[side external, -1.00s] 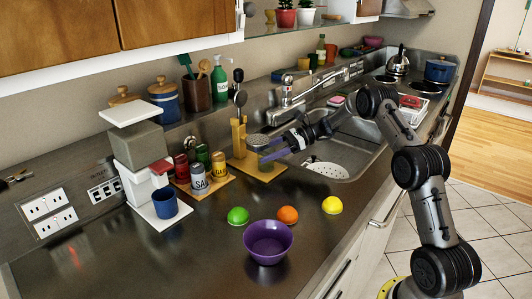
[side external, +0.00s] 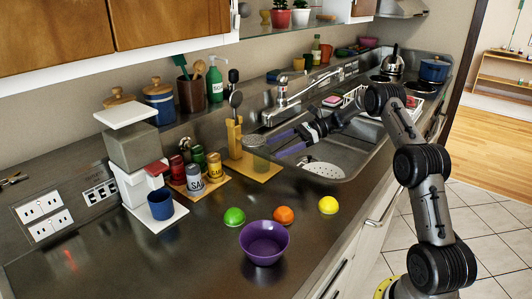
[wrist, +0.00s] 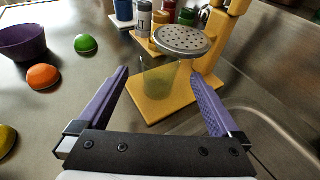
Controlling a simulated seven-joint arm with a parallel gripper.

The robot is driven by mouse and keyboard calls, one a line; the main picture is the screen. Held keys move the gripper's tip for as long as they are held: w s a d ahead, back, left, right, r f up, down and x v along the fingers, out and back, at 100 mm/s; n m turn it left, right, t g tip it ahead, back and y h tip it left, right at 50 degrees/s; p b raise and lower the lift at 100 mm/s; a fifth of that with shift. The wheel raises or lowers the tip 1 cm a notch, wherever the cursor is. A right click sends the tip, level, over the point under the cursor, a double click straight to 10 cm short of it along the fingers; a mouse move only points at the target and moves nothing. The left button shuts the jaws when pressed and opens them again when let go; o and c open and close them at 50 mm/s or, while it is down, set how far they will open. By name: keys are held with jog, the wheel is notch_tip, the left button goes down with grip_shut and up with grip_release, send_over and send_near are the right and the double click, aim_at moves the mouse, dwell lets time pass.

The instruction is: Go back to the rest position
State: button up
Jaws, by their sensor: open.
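My gripper (side external: 278,146) is open and empty, with purple fingers, low over the counter at the sink's near-left edge. In the wrist view my gripper (wrist: 160,76) has its fingers spread wide. A glass shaker with a perforated metal lid (side external: 256,151) stands upright on a wooden board (side external: 262,172), just beyond the fingertips. In the wrist view the shaker's lid (wrist: 182,40) and glass body show ahead, between the fingers' directions, with a visible gap from them. My arm is stretched out over the sink.
A wooden utensil holder (side external: 235,138) stands behind the shaker. Spice jars (side external: 194,178) are to its left. A purple bowl (side external: 264,243) and green (side external: 234,217), orange (side external: 284,215) and yellow (side external: 328,205) fruits lie in front. The faucet (side external: 285,95) rises behind my gripper.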

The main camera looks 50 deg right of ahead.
jog(key=v, duration=0.7)
jog(key=a+r+n+g, duration=0.3)
jog(key=a+r+n, duration=0.2)
jog(key=a+r, duration=0.95)
jog(key=s+a+r+n+g+h, duration=0.1)
jog(key=s+a+r+n+h, duration=0.15)
jog(key=s+a, duration=0.35)
jog(key=s+a+r+n+g+h, duration=0.1)
jog(key=s+a+r+n, duration=0.2)
jog(key=a, duration=0.6)
jog(key=s+a+f+n+h, duration=0.2)
jog(key=s+n, duration=0.1)
jog(key=s, duration=0.5)
jog(key=s+a+f+n+h, duration=0.2)
jog(key=s+n, duration=0.2)
jog(key=s, duration=0.4)
jog(key=s+d+f+n+t+h, duration=0.2)
jog(key=s+d+f+n+h, duration=0.2)
jog(key=s+d+f+n, duration=0.2)
notch_tip(320, 180, down, 2)
jog(key=shift+d+f+n+h, duration=0.15)
jog(key=shift+d+n+h, duration=0.15)
jog(key=shift+n, duration=0.35)
